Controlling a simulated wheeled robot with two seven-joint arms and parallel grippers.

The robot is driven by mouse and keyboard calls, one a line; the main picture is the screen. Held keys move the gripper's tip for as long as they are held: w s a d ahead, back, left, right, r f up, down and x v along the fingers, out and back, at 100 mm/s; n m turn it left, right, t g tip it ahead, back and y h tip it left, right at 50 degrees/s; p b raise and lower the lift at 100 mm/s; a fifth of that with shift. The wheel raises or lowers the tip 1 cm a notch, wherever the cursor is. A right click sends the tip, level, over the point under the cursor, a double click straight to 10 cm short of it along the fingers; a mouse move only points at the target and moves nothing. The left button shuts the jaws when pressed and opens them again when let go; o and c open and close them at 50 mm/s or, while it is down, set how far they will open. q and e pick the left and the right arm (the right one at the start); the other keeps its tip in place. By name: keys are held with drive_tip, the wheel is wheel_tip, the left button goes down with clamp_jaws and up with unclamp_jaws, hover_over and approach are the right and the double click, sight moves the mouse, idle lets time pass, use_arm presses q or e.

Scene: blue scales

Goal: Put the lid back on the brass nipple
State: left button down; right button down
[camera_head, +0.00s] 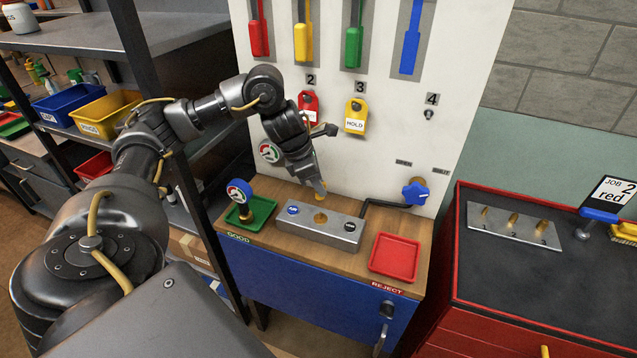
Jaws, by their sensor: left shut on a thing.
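The brass nipple (320,218) sits in the middle of the silver metal block (345,237) on the wooden bench top. My left gripper (319,185) points down just above and behind it, close to the panel. It is shut on a small brass-coloured piece, probably the lid, mostly hidden by the fingers. The piece looks apart from the nipple, but the exact gap is hard to tell. My right gripper is not in view.
A green tray (262,209) holds a blue-rimmed gauge (239,190) on the left. An empty red tray (396,256) lies on the right. A blue valve knob (415,192) sits behind it. Red and yellow tags (355,117) hang on the panel. A red cabinet (480,290) stands at right.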

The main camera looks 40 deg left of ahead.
sight(319, 199)
use_arm(q)
wheel_tip(319, 199, down, 4)
drive_tip(key=b, duration=0.3)
drive_tip(key=shift+r, duration=0.15)
drive_tip(key=shift+f+b, duration=0.85)
drive_tip(key=shift+f, duration=0.15)
drive_tip(key=shift+w+d+r, duration=0.1)
drive_tip(key=shift+r, duration=0.05)
idle(0.9)
drive_tip(key=shift+f, duration=0.2)
idle(0.6)
drive_tip(key=c, duration=0.7)
unclamp_jaws()
drive_tip(key=shift+r+p, duration=3.55)
drive_tip(key=shift+p, duration=0.2)
